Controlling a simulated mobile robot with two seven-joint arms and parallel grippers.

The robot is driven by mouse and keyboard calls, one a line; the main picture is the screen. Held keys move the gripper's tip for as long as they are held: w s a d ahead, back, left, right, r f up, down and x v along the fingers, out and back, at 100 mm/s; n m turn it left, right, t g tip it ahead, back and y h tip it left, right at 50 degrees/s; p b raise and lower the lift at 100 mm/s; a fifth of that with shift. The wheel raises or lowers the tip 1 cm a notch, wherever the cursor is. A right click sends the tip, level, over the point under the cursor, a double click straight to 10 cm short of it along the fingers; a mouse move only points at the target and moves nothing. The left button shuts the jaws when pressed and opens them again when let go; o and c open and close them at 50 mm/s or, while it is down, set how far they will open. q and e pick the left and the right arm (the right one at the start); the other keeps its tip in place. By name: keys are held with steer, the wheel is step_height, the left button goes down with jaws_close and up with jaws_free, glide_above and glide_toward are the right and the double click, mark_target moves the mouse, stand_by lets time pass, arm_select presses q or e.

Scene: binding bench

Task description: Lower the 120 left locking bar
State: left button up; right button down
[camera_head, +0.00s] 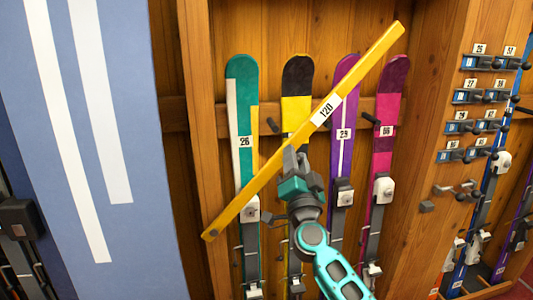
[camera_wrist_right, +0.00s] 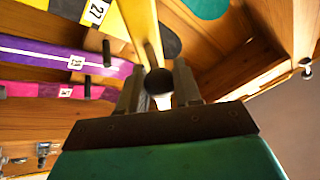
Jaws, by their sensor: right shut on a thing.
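The yellow 120 locking bar (camera_head: 362,70) slants across the rack in the head view, from low left to high right. Its white label reads 120. Its lower left end sits by the wooden upright and its right end is raised. My right gripper (camera_head: 292,158) is shut on the bar below the label, at a dark round knob that shows between the fingers in the wrist view (camera_wrist_right: 158,82). The yellow bar also shows above the fingers there (camera_wrist_right: 144,30). My left gripper is not in view.
Behind the bar stand a teal ski (camera_head: 241,90), a yellow and black ski (camera_head: 297,78), a purple ski (camera_head: 345,115) and a magenta ski (camera_head: 390,85). Dark pegs (camera_head: 371,118) stick out between them. A blue panel (camera_head: 150,150) is at left; numbered hooks (camera_head: 480,96) are at right.

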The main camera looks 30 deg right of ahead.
arm_select(q)
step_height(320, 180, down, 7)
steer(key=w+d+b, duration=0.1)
steer(key=b, duration=0.8)
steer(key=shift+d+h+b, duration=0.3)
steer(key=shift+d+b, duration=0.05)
arm_select(e)
steer(key=s+d+f+m+g+h, duration=0.1)
steer(key=d+f+m, duration=0.2)
steer(key=f, duration=0.4)
steer(key=s+d+f+m+g+h, duration=0.1)
steer(key=d+f+m+g, duration=0.1)
steer(key=f+m, duration=0.4)
steer(key=d+f+m+g+h, duration=0.1)
steer(key=d+f+m, duration=0.3)
steer(key=f, duration=0.6)
steer(key=shift+s+d+g+h, duration=0.25)
steer(key=shift+s+g+h, duration=0.15)
steer(key=shift+g, duration=0.3)
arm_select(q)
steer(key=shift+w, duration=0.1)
arm_select(e)
steer(key=shift+f, duration=0.1)
steer(key=c, duration=1)
jaws_free()
steer(key=shift+f, duration=0.1)
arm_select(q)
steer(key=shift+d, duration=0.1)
arm_select(e)
steer(key=shift+o, duration=1)
